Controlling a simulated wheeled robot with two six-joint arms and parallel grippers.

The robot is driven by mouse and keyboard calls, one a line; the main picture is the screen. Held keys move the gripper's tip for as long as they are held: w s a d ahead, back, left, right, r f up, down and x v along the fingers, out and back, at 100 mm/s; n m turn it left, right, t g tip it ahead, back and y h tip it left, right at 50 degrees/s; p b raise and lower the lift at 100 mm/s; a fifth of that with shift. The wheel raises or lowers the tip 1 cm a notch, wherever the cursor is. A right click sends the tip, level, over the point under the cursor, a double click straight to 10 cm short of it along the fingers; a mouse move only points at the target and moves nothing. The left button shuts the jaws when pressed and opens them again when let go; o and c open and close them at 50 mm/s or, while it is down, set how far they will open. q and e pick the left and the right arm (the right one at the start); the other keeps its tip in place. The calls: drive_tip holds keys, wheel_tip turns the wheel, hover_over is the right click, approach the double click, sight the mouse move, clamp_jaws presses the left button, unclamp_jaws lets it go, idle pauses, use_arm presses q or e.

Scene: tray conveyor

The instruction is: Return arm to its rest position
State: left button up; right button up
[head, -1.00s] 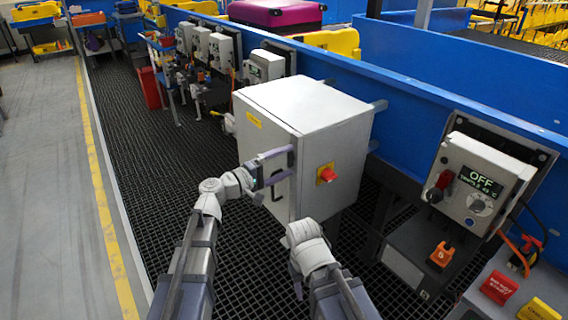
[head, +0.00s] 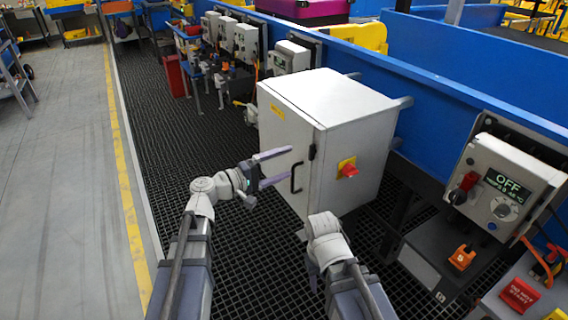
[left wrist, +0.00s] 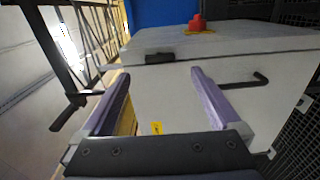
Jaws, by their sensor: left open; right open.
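My left gripper (head: 287,165) is open and empty in the head view. Its two purple-grey fingers point at the door side of a grey-white cabinet (head: 335,100), near its black handle (head: 297,177). In the left wrist view the open fingers (left wrist: 160,78) stand apart with the cabinet door (left wrist: 165,100) behind them and nothing between them. The handle (left wrist: 248,80) shows right of the right finger.
The cabinet has a red knob (head: 348,168) on a yellow plate. A blue conveyor wall (head: 430,80) runs behind. Black grating (head: 150,140) and grey floor (head: 60,180) at left look open.

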use_arm(q)
drive_tip(key=s+d+f+m+g+y, duration=0.2)
drive_tip(key=s+f+m+g+y, duration=0.35)
drive_tip(key=f, duration=0.75)
drive_tip(key=s+a+f+m+g+y, duration=0.2)
drive_tip(key=s+a+f+g+y, duration=0.2)
drive_tip(key=s+a+f+y, duration=0.6)
drive_tip(key=s+d+r+m+p, duration=0.1)
drive_tip(key=s+d+r+p, duration=0.2)
drive_tip(key=r+p, duration=0.7)
drive_tip(key=s+d+r+m+g+p, duration=0.1)
drive_tip(key=s+d+r+m+p, duration=0.1)
drive_tip(key=d+r+p, duration=0.4)
wheel_tip(320, 180, up, 5)
drive_tip(key=s+p, duration=0.1)
drive_tip(key=p, duration=0.3)
drive_tip(key=shift+r, duration=0.1)
drive_tip(key=shift+c, duration=0.2)
